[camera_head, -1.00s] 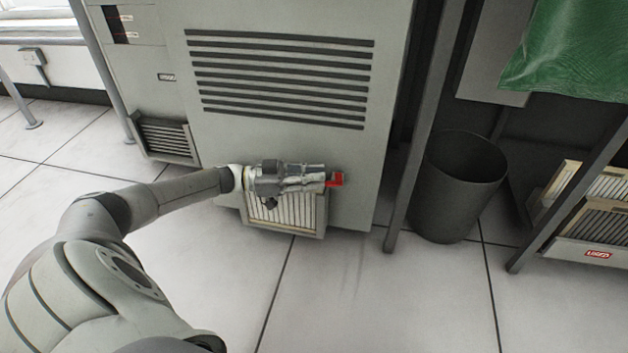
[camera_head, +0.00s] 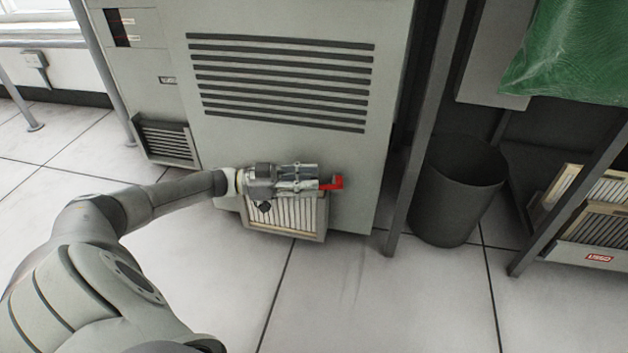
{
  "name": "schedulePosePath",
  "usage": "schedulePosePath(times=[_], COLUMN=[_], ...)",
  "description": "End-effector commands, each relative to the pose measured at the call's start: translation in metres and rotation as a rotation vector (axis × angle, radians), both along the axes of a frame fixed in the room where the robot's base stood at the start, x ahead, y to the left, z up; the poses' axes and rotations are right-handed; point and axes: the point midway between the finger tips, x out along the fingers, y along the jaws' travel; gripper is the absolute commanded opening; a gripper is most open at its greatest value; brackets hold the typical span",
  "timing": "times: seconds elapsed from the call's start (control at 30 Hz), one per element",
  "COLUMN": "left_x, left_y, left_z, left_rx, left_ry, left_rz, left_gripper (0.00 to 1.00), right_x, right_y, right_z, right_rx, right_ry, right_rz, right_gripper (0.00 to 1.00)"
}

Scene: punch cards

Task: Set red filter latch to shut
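The red filter latch (camera_head: 338,182) is on the lower front of the grey cabinet (camera_head: 290,150), just right of the upper edge of a pleated filter (camera_head: 285,215). My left gripper (camera_head: 318,180) reaches in from the left across the top of the filter. Its fingertips are at the latch's left side and hide part of it. I cannot tell whether they touch it or how far apart the fingers are. My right gripper is not in view.
A dark waste bin (camera_head: 459,190) stands right of a grey upright post (camera_head: 424,130). More pleated filters (camera_head: 600,215) lie at the far right under a green cover (camera_head: 570,50). The tiled floor in front of the cabinet is clear.

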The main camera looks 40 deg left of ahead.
Motion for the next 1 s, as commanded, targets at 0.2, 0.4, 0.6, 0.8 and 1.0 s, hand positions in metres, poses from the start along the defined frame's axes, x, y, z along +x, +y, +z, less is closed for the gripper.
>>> schedulePosePath(times=[0.2, 0.4, 0.6, 0.8, 1.0], left_x=[-0.031, -0.053, -0.064, -0.064, -0.064], left_y=[0.038, 0.066, 0.078, 0.079, 0.069], left_z=[-0.001, -0.001, 0.0, 0.0, 0.001], left_rx=[0.003, 0.002, 0.0, 0.001, -0.011], left_ry=[0.004, 0.003, 0.001, 0.001, -0.007], left_rz=[0.004, 0.003, 0.0, 0.0, -0.01], left_gripper=[0.39, 0.39, 0.39, 0.39, 0.23], right_x=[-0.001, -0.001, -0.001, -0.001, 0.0], right_y=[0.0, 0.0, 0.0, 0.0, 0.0], right_z=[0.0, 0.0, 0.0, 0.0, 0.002], right_rx=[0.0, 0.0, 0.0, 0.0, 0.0], right_ry=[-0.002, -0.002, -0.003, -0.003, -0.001], right_rz=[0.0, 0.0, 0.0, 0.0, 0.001], right_gripper=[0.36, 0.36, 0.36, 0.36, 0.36])
